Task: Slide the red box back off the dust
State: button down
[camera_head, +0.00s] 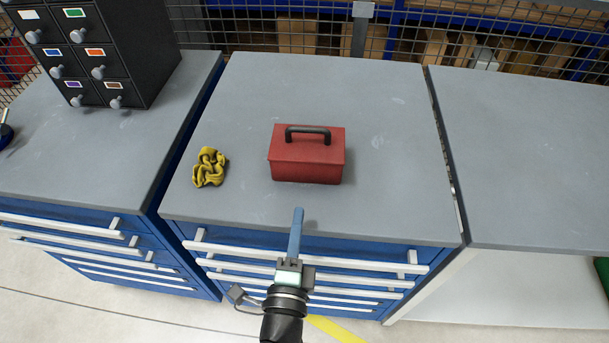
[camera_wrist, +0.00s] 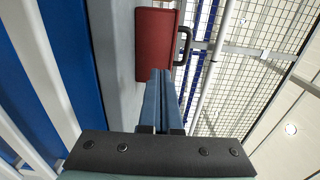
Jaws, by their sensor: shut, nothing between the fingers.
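The red box (camera_head: 307,160) with a black handle on top stands upright on the grey top of the middle cabinet (camera_head: 250,90). In the wrist view the red box (camera_wrist: 155,45) is ahead of the fingertips, with its handle to the right. My gripper (camera_head: 298,212) is at the front edge of the cabinet top, in front of the box. Its long blue fingers are together and empty, pointing toward the box. In the wrist view the fingers (camera_wrist: 161,75) overlap the box's lower right part; I cannot tell whether they touch it. I cannot make out a dust patch.
A black drawer unit (camera_head: 150,50) stands on the left cabinet. A wire mesh (camera_head: 290,38) runs behind the cabinets. The cabinet top behind and right of the box is clear.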

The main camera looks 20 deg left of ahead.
aim_at(305, 169)
jog(key=x, duration=0.9)
jog(key=shift+w, duration=0.2)
jog(key=shift+p, duration=0.3)
